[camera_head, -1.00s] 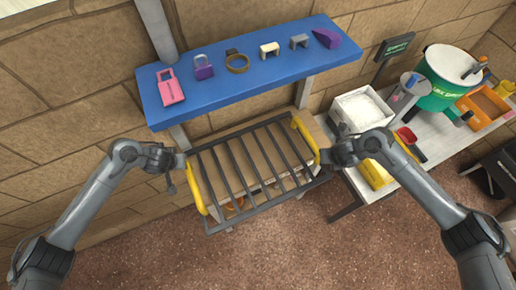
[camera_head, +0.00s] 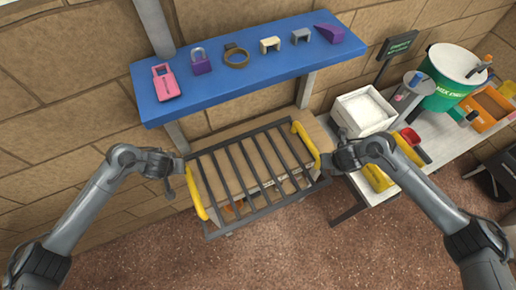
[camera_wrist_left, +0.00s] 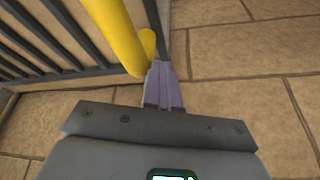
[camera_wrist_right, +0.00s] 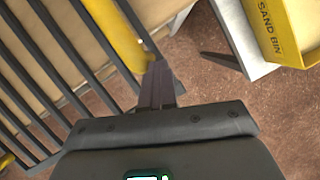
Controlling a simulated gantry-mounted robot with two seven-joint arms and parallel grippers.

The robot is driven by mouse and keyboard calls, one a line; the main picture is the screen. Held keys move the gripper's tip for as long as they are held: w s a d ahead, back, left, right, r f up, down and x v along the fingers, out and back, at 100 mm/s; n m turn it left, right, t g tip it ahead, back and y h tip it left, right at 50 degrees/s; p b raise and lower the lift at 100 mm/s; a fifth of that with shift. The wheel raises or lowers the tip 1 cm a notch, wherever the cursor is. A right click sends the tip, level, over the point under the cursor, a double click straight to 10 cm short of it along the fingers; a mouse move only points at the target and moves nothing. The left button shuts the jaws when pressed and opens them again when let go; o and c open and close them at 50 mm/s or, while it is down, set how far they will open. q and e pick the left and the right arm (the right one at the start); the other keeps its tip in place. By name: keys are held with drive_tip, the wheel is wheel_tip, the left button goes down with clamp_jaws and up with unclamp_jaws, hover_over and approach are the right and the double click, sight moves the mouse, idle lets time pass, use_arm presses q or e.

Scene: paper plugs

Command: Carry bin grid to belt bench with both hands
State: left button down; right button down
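The bin grid (camera_head: 250,167) is a dark barred frame with a yellow handle at each end. It is held over a tan box-like bin below the blue shelf. My left gripper (camera_head: 183,168) is at the left yellow handle (camera_head: 195,193); in the left wrist view its fingers (camera_wrist_left: 163,85) are together at the end of that handle (camera_wrist_left: 118,35). My right gripper (camera_head: 325,161) is at the right yellow handle (camera_head: 305,142); in the right wrist view its fingers (camera_wrist_right: 158,85) are together at that handle (camera_wrist_right: 115,32). The belt bench cannot be picked out for certain.
A blue shelf (camera_head: 250,75) with several small items hangs above the grid. To the right a grey table (camera_head: 435,140) carries a white box (camera_head: 363,112), a green bucket (camera_head: 452,78), an orange tray (camera_head: 487,108) and a yellow sand bin (camera_wrist_right: 282,30). Bare floor (camera_head: 280,250) lies in front.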

use_arm(q)
drive_tip(key=c, duration=1.8)
unclamp_jaws()
drive_tip(key=shift+d+r, duration=0.1)
drive_tip(key=shift+r, duration=0.1)
drive_tip(key=shift+c, duration=0.2)
use_arm(e)
drive_tip(key=shift+a+r, duration=0.2)
use_arm(q)
drive_tip(key=o, duration=0.4)
drive_tip(key=shift+a, duration=0.7)
use_arm(e)
drive_tip(key=shift+d, duration=1)
use_arm(q)
drive_tip(key=shift+a, duration=0.25)
use_arm(e)
drive_tip(key=c, duration=1.4)
unclamp_jaws()
drive_tip(key=shift+c, duration=0.2)
use_arm(q)
drive_tip(key=v, duration=1.2)
use_arm(e)
drive_tip(key=v, duration=1.2)
drive_tip(key=shift+d, duration=0.15)
